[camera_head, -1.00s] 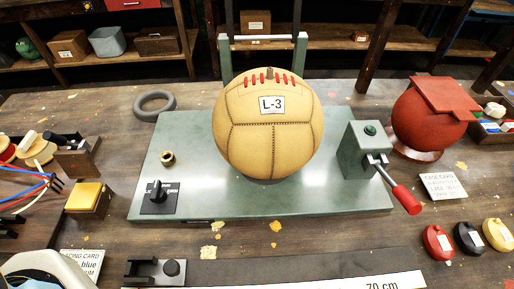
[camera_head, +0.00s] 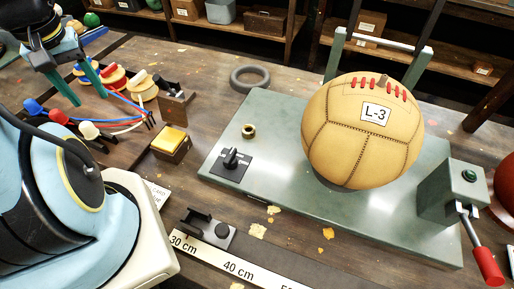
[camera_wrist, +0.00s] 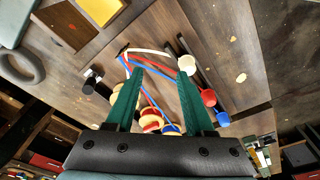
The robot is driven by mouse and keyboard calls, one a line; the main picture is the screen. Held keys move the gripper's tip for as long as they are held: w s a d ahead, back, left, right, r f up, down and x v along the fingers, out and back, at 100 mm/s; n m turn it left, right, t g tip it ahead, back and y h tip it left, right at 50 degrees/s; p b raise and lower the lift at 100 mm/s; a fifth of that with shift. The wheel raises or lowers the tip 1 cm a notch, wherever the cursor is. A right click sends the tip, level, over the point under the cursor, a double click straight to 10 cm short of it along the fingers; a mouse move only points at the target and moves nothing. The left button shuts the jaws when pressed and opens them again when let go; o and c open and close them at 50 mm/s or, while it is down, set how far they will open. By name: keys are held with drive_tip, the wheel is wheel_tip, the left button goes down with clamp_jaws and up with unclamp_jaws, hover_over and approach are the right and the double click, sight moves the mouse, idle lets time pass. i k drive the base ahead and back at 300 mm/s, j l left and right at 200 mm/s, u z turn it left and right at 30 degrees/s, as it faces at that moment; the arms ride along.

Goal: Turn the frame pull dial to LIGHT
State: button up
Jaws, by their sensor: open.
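The frame pull dial (camera_head: 232,158) is a black knob on a black plate with pale lettering too small to read. It sits at the left front of the green metal base (camera_head: 300,203). A tan leather ball (camera_head: 362,140) labelled L-3 rests on that base. My gripper (camera_head: 72,84) is at the upper left in the head view, well left of the dial. In the wrist view its two green fingers (camera_wrist: 158,85) are spread apart with nothing held. It hangs above the coloured cords and spools. The dial is not clearly visible in the wrist view.
A brass ring (camera_head: 248,131) sits beside the dial. A yellow pad block (camera_head: 171,143), spools (camera_head: 143,86), coloured cords and a grey ring (camera_head: 250,77) lie around the base. A red-handled lever (camera_head: 487,262) juts out at right. A ruler strip (camera_head: 238,268) runs along the front.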

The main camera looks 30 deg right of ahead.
sight(230, 162)
drive_tip(key=k+j+u, duration=0.1)
drive_tip(key=k, duration=0.35)
drive_tip(key=k+j+u, duration=0.15)
drive_tip(key=k, duration=0.35)
